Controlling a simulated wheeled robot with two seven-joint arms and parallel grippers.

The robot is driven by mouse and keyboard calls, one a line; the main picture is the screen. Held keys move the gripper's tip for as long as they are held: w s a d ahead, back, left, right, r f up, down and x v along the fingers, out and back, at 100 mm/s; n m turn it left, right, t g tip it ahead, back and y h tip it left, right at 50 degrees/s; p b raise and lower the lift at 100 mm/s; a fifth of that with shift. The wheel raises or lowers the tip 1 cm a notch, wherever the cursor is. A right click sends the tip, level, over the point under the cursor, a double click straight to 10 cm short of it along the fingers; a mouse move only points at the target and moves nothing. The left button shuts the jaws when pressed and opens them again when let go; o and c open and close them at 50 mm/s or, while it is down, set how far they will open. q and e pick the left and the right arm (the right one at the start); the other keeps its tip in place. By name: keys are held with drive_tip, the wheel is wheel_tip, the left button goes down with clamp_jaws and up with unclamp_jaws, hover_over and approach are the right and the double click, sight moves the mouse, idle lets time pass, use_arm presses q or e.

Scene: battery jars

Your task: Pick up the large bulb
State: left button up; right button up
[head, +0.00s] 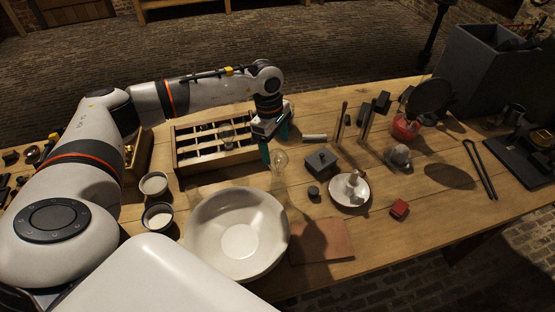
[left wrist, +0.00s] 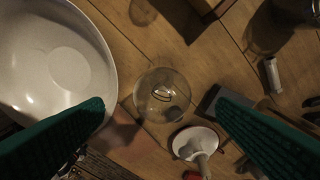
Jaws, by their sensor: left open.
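A clear glass bulb (head: 280,160), which looks like the large one, stands on the wooden table to the right of the divided wooden tray. It also shows in the left wrist view (left wrist: 162,94) as a round glass shape with a pale filament. My left gripper (head: 274,145) is open and empty just above and beside the bulb, pointing down. In the left wrist view its green fingers (left wrist: 160,106) are spread wide, with the bulb between them in the picture, not touched. Another glass bulb (head: 227,130) sits in the tray. My right gripper is not in view.
A large white bowl (head: 205,250) stands close at the front left of the bulb. A dark box (head: 321,162) and a white dish (head: 350,203) with a pale object lie to its right. A reddish tile (head: 322,242) lies in front. The divided tray (head: 216,161) is left.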

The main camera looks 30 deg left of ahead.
sight(278, 153)
use_arm(q)
drive_tip(key=f+p, duration=0.1)
drive_tip(key=f, duration=0.2)
drive_tip(key=shift+w+d+f+p, duration=0.1)
drive_tip(key=shift+d+f+p, duration=0.2)
drive_tip(key=shift+d+p, duration=0.1)
drive_tip(key=shift+f, duration=0.6)
drive_tip(key=c, duration=1.2)
drive_tip(key=shift+r, duration=0.1)
